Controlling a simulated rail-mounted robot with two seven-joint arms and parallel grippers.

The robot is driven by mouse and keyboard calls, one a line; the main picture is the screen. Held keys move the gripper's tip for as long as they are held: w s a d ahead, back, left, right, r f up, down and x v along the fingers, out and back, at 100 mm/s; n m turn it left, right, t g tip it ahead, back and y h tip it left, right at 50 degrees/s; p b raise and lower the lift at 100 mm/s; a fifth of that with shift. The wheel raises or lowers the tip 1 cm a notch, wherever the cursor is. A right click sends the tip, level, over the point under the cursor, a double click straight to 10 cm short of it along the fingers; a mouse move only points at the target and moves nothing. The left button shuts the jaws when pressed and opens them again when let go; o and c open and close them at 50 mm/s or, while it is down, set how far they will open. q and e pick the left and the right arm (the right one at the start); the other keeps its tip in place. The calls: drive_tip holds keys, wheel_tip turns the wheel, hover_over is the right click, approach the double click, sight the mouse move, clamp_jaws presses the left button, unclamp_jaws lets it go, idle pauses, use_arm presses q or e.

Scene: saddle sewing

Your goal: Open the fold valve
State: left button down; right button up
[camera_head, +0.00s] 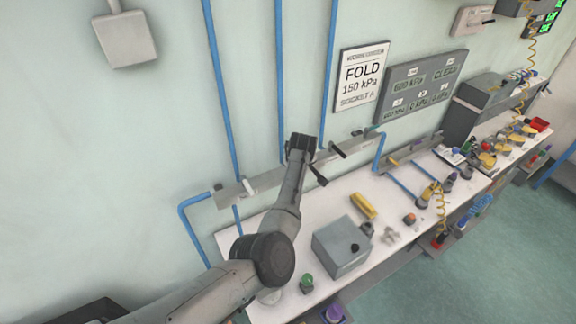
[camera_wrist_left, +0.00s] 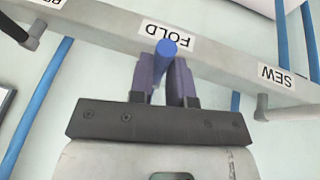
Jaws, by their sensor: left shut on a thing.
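The fold valve's blue handle (camera_wrist_left: 166,48) sits between the two purple-grey fingers of my left gripper (camera_wrist_left: 164,78) in the left wrist view. The gripper is shut on it. The handle is right below the FOLD label (camera_wrist_left: 170,37) on the grey valve rail (camera_wrist_left: 215,65); the fingers hide much of it. In the head view my left gripper (camera_head: 301,147) is at the wall rail (camera_head: 262,180), and the handle is hidden there. My right gripper is not in view.
The SEW label (camera_wrist_left: 275,76) and a neighbouring grey lever (camera_wrist_left: 262,106) are to the right in the wrist view; another lever (camera_wrist_left: 33,38) is at left. A sign (camera_head: 361,78) reads FOLD 150 kPa. A grey box (camera_head: 341,247) and several small parts stand on the white bench (camera_head: 290,250).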

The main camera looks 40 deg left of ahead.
idle(0.4)
use_arm(q)
drive_tip(key=c, duration=1.1)
unclamp_jaws()
drive_tip(key=shift+b+v, duration=1.05)
drive_tip(key=shift+v, duration=5.85)
